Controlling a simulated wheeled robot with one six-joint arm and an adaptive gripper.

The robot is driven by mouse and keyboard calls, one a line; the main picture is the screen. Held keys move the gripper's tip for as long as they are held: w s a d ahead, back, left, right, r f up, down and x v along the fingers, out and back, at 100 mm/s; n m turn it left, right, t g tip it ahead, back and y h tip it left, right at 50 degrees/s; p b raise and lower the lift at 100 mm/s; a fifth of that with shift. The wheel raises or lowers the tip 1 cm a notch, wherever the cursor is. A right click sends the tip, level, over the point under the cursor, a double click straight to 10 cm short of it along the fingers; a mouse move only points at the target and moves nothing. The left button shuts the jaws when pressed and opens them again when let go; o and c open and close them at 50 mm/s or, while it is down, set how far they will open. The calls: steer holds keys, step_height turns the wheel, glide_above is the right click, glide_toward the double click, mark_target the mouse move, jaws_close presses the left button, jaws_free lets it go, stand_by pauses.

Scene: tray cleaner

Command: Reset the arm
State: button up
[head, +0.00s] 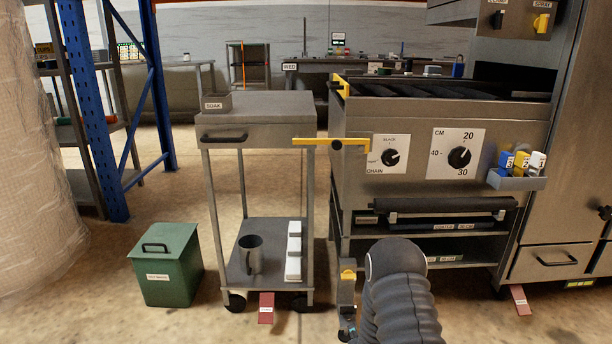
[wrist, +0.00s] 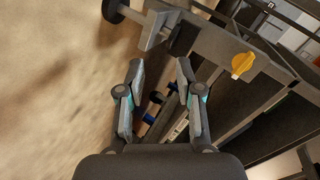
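My gripper (wrist: 160,72) is open in the wrist view, its two fingers apart with nothing between the tips. The gripper itself is mostly hidden or cut off at the bottom edge there. A yellow knob (wrist: 243,65) on a grey metal frame lies right of the fingers in the wrist view. A yellow knob also shows on a grey post (head: 348,275) just left of my arm in the head view.
A steel machine (head: 360,190) with dials stands close to my arm. Left of it are a wheeled cart (head: 245,133) holding a mug (head: 250,255) and white blocks (head: 293,255), a green lidded bin (head: 166,265) and a blue rack (head: 92,110). Open floor lies in front of the cart.

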steer(key=s+f+n+g, duration=0.3)
steer(key=s+n+g, duration=0.1)
steer(key=s+g, duration=0.15)
steer(key=s+r+n+g+p, duration=0.2)
steer(key=s+r+n+g, duration=0.2)
steer(key=s+r, duration=0.45)
steer(key=s+r+n+p, duration=0.2)
steer(key=s+r, duration=0.6)
steer(key=r, duration=0.7)
steer(key=s+r+n+t+p, duration=0.1)
steer(key=s+r+p, duration=0.3)
steer(key=r, duration=1.2)
steer(key=s+r+n+t+p, duration=0.1)
steer(key=s+r+n+p, duration=0.1)
steer(key=s+r, duration=0.9)
step_height(320, 180, up, 5)
steer(key=shift+s+a+r+n+p, duration=0.1)
steer(key=shift+s+a+n+p, duration=0.05)
steer(key=shift+s+n+p, duration=0.2)
